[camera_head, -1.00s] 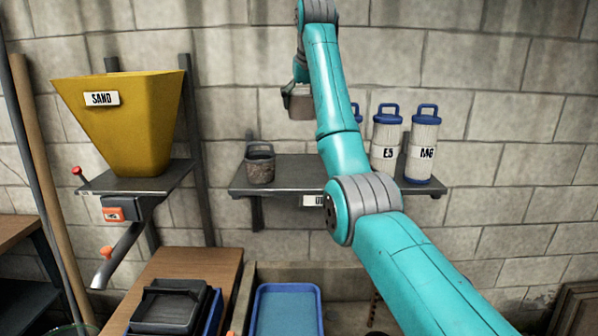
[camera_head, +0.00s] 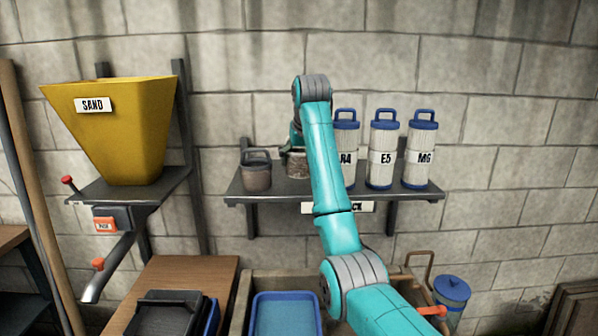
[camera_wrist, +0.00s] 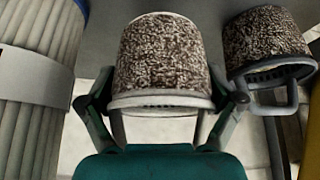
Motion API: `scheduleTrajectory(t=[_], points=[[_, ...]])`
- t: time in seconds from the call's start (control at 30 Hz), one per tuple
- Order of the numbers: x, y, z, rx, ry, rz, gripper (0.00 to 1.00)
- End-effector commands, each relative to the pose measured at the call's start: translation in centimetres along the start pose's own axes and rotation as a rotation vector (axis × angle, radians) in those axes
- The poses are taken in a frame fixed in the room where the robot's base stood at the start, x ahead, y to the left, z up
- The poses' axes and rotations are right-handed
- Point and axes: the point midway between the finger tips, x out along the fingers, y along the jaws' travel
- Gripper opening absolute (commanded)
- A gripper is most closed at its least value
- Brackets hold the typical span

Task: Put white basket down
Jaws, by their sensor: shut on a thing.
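The white basket (camera_wrist: 160,55) fills the upper middle of the wrist view, with a pale rim, a pale handle and a brown speckled body. My gripper (camera_wrist: 170,103) is shut on it, with one finger on each side near the rim. In the head view the basket (camera_head: 297,165) shows partly behind my arm, at the level of the wall shelf (camera_head: 222,188). I cannot tell whether its base touches the shelf. My gripper's fingers are mostly hidden by the arm there.
A grey basket (camera_head: 257,175) stands on the shelf left of the held one; it also shows in the wrist view (camera_wrist: 265,40). Blue-capped filter cartridges (camera_head: 384,150) stand close on the right. A yellow sand hopper (camera_head: 115,135) hangs further left.

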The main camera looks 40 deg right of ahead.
Motion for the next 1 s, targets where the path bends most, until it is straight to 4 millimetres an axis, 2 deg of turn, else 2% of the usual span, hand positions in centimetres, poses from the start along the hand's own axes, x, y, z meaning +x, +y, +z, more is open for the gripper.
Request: scheduleTrajectory(t=[0.3, 0.67, 0.7, 1.0], points=[[3.2, 0.6, 1.7, 0.003, -0.001, 0.002, 0.54], [3.5, 0.6, 1.9, 0.003, -0.001, 0.001, 0.54], [3.5, 0.6, 1.8, 0.003, -0.001, 0.001, 1.0], [3.4, 0.6, 1.8, 0.003, -0.001, 0.001, 1.0]])
